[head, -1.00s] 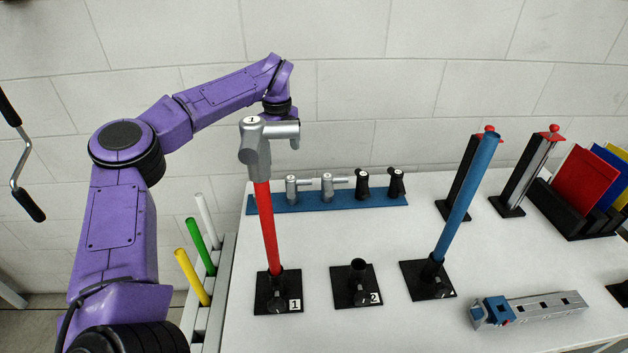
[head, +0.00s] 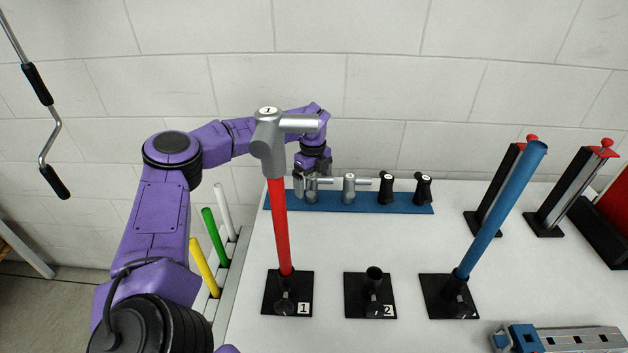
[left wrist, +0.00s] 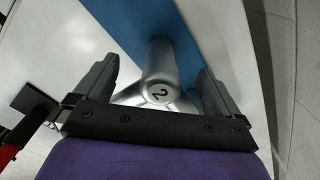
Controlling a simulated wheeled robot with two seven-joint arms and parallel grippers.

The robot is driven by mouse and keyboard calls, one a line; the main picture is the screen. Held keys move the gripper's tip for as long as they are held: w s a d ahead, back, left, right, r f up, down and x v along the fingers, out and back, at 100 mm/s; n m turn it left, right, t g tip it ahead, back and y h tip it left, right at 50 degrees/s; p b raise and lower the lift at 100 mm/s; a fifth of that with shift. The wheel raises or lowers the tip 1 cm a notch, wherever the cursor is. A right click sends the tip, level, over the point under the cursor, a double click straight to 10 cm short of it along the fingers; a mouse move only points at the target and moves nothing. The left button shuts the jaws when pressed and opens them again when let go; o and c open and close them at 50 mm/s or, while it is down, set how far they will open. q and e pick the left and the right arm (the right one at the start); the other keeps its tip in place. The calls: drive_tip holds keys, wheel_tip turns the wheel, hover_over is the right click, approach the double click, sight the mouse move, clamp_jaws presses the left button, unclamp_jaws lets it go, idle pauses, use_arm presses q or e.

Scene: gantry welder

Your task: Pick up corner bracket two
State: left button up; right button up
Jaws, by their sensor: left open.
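Corner bracket two (left wrist: 160,88) is a grey pipe fitting with a "2" on its top, standing at the blue strip. In the left wrist view it lies between the two separated fingers of my left gripper (left wrist: 156,72), with gaps at its sides. In the head view my left gripper (head: 308,182) points down over the left grey bracket (head: 313,195) on the blue strip, partly hiding it. The gripper is open. My right gripper is out of view.
Another grey bracket (head: 349,188) and two black fittings (head: 387,188) stand close by on the blue strip (head: 408,209). A red tube (head: 280,225) topped by bracket one (head: 270,140) rises in front of my left arm. A tilted blue tube (head: 503,207) stands right.

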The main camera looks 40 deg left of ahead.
use_arm(q)
drive_tip(key=shift+f, duration=0.4)
drive_tip(key=c, duration=1.8)
